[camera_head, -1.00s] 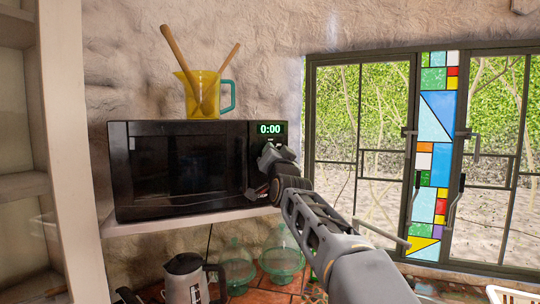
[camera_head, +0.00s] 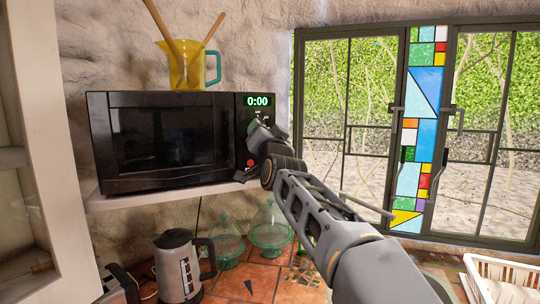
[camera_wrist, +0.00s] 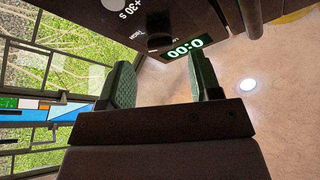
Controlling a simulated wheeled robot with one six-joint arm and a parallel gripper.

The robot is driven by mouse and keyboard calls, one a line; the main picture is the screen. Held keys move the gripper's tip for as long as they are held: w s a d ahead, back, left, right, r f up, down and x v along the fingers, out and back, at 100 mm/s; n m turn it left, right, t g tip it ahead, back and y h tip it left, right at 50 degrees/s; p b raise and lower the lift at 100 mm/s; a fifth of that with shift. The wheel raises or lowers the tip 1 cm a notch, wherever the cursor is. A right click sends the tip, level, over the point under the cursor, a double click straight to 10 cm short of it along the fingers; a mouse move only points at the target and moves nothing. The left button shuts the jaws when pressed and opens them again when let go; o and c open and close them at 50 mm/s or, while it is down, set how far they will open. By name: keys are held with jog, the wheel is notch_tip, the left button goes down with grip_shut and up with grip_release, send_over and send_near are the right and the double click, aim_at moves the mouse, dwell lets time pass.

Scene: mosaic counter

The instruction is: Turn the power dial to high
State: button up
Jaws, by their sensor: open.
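The black microwave (camera_head: 165,142) stands on a shelf, its green 0:00 display (camera_head: 257,101) at the top of the control panel. In the wrist view the panel is upside down, with the display (camera_wrist: 187,47), a dark round dial (camera_wrist: 158,43) beside it, and a "+30 s" marking. That dial is probably the power dial; its pointer cannot be read. My gripper (camera_head: 262,132) is in front of the panel and hides much of it. Its two green-padded fingers (camera_wrist: 165,80) are apart and empty, with the dial showing beyond the gap. No contact is visible.
A yellow jug (camera_head: 184,65) with wooden utensils stands on the microwave. A kettle (camera_head: 178,265) and glass domes (camera_head: 270,232) are on the tiled counter below. Windows (camera_head: 345,120) and a white rack (camera_head: 500,278) are to the right.

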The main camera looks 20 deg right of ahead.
jog(key=b+v, duration=0.2)
jog(key=v, duration=0.7)
jog(key=shift+s, duration=0.15)
jog(key=shift+f, duration=0.1)
notch_tip(320, 180, down, 24)
jog(key=s+a+n+g+y, duration=0.3)
jog(key=n+g, duration=0.2)
jog(key=g, duration=0.5)
jog(key=s+d+f+n+g+h, duration=0.1)
jog(key=s+d+f+n+g, duration=0.1)
jog(key=s+f+g, duration=0.6)
jog(key=s+f, duration=0.7)
jog(key=f, duration=0.2)
jog(key=shift+d+f+h, duration=0.25)
jog(key=shift+d+h, duration=0.1)
jog(key=shift+h, duration=0.05)
jog(key=shift+s, duration=0.1)
jog(key=shift+c, duration=0.3)
